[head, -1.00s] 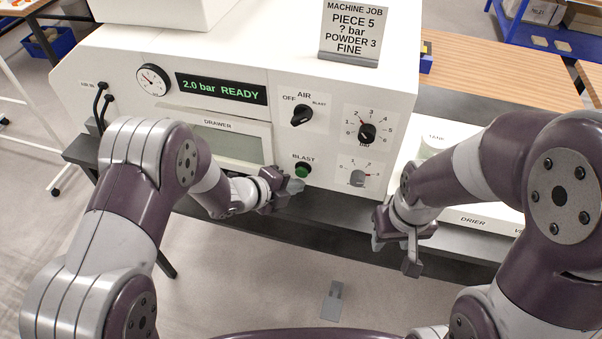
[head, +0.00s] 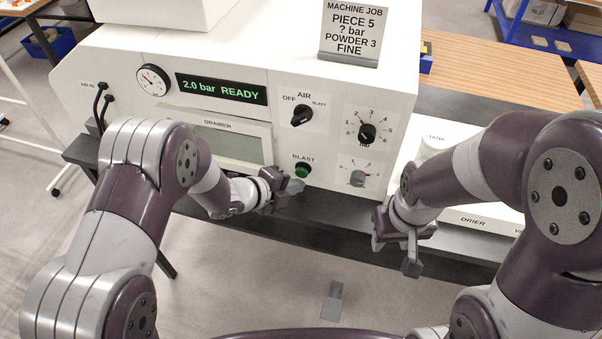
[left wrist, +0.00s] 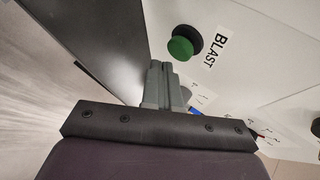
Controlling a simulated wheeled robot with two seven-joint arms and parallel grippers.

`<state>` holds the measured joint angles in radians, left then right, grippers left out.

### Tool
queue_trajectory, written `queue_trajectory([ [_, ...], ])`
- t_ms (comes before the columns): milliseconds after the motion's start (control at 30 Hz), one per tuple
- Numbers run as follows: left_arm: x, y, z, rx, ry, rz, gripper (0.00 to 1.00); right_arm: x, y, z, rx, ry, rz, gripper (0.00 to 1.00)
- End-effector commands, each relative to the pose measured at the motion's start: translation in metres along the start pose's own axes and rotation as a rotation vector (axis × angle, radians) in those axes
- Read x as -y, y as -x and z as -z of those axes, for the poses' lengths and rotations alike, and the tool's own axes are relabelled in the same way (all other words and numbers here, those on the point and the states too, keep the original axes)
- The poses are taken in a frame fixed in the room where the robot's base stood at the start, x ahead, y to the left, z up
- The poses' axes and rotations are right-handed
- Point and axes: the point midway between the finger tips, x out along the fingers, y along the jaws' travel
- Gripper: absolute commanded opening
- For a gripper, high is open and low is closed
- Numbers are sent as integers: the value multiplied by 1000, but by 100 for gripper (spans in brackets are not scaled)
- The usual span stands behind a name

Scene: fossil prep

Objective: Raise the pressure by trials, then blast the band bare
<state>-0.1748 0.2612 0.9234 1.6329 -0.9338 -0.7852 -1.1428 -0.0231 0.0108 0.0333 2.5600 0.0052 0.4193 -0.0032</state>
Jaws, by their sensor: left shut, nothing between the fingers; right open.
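The blasting machine (head: 235,60) shows "2.0 bar READY" on its display (head: 221,88). A round gauge (head: 152,80) is beside it. The AIR switch (head: 302,116), the pressure knob (head: 367,132) and a lower grey knob (head: 357,178) are on the front panel. The green BLAST button (head: 302,170) also shows in the left wrist view (left wrist: 181,48). My left gripper (head: 296,187) is shut and empty, just below the button and apart from it; its closed fingers (left wrist: 160,72) point toward the panel. My right gripper (head: 393,255) is open in front of the drier. The band is not visible.
A job card (head: 350,32) on top reads "PIECE 5, ? bar, POWDER 3, FINE". The drawer (head: 218,141) is closed. The drier (head: 476,217) and a tank (head: 433,146) are at the right. A grey pedal (head: 332,302) lies on the floor.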

Motion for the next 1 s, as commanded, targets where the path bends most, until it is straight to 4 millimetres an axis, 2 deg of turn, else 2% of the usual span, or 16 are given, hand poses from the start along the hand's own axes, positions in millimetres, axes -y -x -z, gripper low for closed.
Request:
queue_trajectory([
  [1000,4,-6,-4,1,0,0,0,0,-3,0,0,0,0,47],
])
